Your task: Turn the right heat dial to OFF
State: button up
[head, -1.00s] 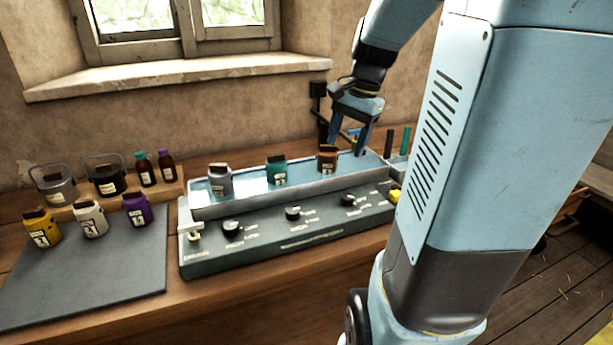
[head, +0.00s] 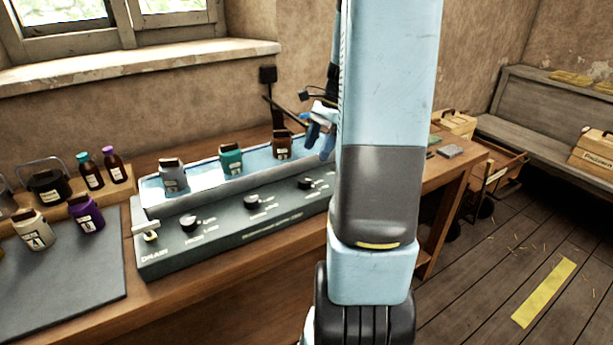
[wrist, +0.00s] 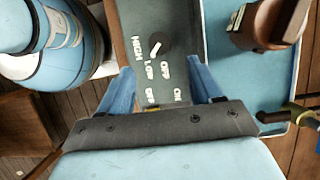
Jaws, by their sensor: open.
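The right heat dial (head: 305,183) is a black knob at the right end of the dark control panel (head: 165,258). In the wrist view the dial (wrist: 166,41) shows a white pointer slanting down-left, roughly toward LOW. HIGH, LOW and OFF are printed around it. My gripper (wrist: 163,88) is open and empty, its blue fingers spread across the panel, with the dial beyond the gap between the tips. In the head view my gripper (head: 320,136) is partly hidden behind my arm, right of the brown jar (head: 282,146).
Jars stand in the blue tray (head: 203,171) behind the panel; the brown jar (wrist: 272,20) is close right of the dial in the wrist view. Two more dials, the middle (head: 252,202) and left (head: 188,222), sit along the panel. ON and OFF labels lie near my gripper.

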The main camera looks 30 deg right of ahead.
aim_at(305, 179)
jog(key=x, duration=0.9)
jog(key=shift+f, duration=0.2)
jog(key=c, duration=1)
